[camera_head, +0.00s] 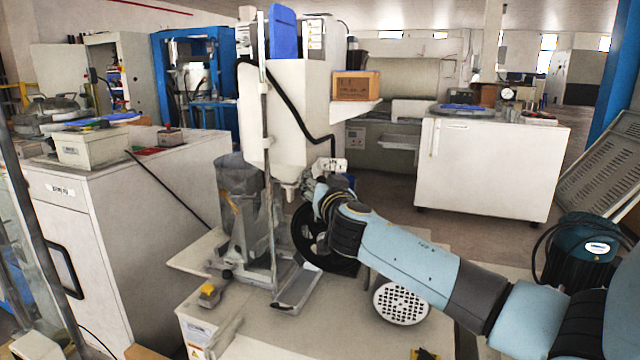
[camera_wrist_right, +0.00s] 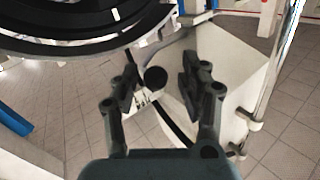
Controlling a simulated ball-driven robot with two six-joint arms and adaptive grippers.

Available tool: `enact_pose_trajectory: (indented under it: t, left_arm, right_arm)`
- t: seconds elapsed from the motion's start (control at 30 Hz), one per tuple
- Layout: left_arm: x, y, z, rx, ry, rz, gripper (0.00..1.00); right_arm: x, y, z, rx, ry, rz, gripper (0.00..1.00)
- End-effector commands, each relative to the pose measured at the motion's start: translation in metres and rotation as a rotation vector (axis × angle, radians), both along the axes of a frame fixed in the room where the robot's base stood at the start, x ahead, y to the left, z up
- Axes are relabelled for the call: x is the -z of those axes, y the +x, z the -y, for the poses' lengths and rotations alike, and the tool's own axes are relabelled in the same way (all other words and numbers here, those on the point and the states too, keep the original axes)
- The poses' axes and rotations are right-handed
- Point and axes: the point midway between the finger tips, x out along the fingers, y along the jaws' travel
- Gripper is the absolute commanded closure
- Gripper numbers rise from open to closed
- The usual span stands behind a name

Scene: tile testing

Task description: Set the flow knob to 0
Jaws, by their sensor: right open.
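The flow knob (camera_wrist_right: 155,77) is a round black knob in the right wrist view, on a small white fitting with a black hose beside it. My right gripper (camera_wrist_right: 158,84) is open, with one dark finger on each side of the knob as the picture shows it. I cannot tell whether the fingers touch it. In the head view my right gripper (camera_head: 335,181) is small and partly hidden by its own wrist, close to the white fitting (camera_head: 329,166) beside the tall white hopper machine (camera_head: 285,110). The knob's setting cannot be read. My left gripper is not in view.
A black wheel (camera_head: 304,232) stands just below my right wrist; a large dark ring (camera_wrist_right: 80,45) fills the wrist view's upper left. A perforated round plate (camera_head: 401,303) lies on the bench. A cardboard box (camera_head: 356,86) sits on the machine's side shelf.

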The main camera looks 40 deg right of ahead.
Motion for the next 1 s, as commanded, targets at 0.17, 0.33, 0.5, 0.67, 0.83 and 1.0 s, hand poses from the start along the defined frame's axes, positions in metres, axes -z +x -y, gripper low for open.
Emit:
enact_pose_trajectory:
  t: [0.17, 0.33, 0.5, 0.67, 0.83, 1.0]
  left_arm:
    - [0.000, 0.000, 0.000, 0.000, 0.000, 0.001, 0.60]
    - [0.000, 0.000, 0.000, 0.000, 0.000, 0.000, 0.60]
    - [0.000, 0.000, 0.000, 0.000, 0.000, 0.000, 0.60]
    - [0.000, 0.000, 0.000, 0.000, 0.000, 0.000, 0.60]
    - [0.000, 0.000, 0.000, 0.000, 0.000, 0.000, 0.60]
    - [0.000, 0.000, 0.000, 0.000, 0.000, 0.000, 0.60]
  right_arm:
    - [0.000, -0.012, -0.007, -0.003, 0.000, 0.001, 0.53]
    - [0.001, -0.036, -0.021, -0.003, 0.001, -0.001, 0.53]
    - [0.001, -0.057, -0.033, -0.002, 0.000, -0.001, 0.53]
    - [0.001, -0.067, -0.038, -0.002, 0.001, 0.000, 0.53]
    - [0.001, -0.069, -0.039, -0.001, 0.000, -0.001, 0.53]
    - [0.001, -0.069, -0.039, -0.001, 0.000, -0.001, 0.53]
